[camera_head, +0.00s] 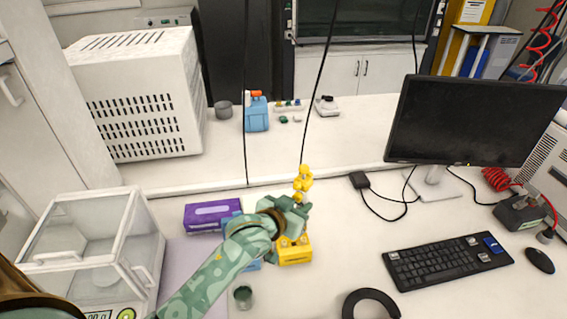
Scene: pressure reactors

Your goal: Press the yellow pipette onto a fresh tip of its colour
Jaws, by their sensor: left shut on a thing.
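The yellow pipette (303,180) is held by my left gripper (297,206). Its yellow upper end sticks out above the fingers; its lower part is hidden behind the gripper. The left gripper is shut on it. A yellow tip box (296,253) is on the bench just below the gripper in the picture, partly covered by it. Whether the pipette touches the box or a tip in it cannot be told. My right gripper is out of view.
A purple box (207,216) lies left of my left gripper, with blue things partly hidden by my arm. A small dark cup (243,297) stands near the front. A glass-sided balance (85,245) is at left; a keyboard (447,261) and monitor (470,120) are at right.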

